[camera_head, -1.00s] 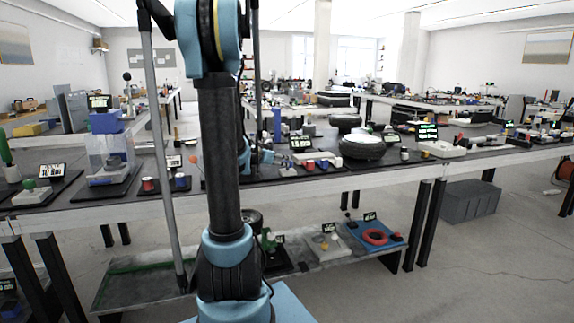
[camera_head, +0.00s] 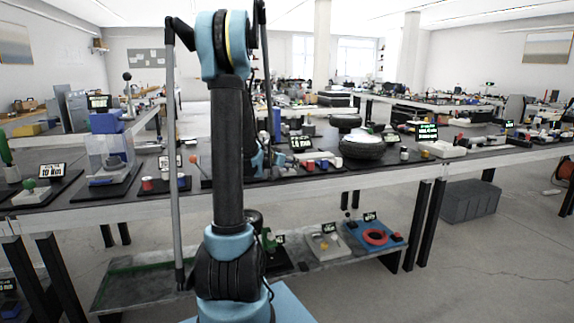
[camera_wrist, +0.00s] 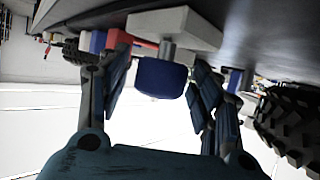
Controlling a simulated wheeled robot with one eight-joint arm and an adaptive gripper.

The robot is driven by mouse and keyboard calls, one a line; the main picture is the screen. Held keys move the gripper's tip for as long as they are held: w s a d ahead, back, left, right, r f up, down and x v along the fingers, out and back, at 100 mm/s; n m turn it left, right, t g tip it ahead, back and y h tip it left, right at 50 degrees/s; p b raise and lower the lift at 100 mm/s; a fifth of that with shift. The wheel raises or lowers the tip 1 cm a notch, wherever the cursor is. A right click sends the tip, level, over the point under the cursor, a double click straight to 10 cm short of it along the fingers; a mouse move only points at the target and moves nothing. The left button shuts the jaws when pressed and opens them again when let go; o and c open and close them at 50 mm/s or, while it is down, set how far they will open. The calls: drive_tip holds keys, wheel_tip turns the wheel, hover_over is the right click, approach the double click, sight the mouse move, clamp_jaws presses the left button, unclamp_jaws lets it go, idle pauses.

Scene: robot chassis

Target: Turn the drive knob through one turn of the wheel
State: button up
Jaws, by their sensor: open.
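A dark blue knob (camera_wrist: 160,78) on a short grey shaft stands out from a white block (camera_wrist: 180,26) in the wrist view. The frames do not settle whether it is the drive knob. My gripper (camera_wrist: 158,92) is open, with one dark finger on each side of the blue knob and a visible gap to it. In the head view the gripper is mostly hidden behind my arm. A black tyre with a light centre (camera_head: 362,150) lies on the bench there. A knobbly black tyre (camera_wrist: 290,122) is at the right of the wrist view.
A red part (camera_wrist: 97,42) sits left of the knob in the wrist view. In the head view, small red and blue parts (camera_head: 323,163) stand left of the tyre, near a display (camera_head: 301,143). Other fixtures and a lower shelf (camera_head: 130,283) crowd the bench area.

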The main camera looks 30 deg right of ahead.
drive_tip(key=c, duration=1.1)
drive_tip(key=shift+o, duration=0.2)
drive_tip(key=shift+n+y, duration=0.3)
drive_tip(key=shift+n+t+y, duration=0.3)
drive_tip(key=shift+n+t, duration=0.2)
drive_tip(key=shift+t, duration=0.6)
drive_tip(key=o, duration=1.1)
drive_tip(key=shift+w+a, duration=0.1)
drive_tip(key=shift+c, duration=0.2)
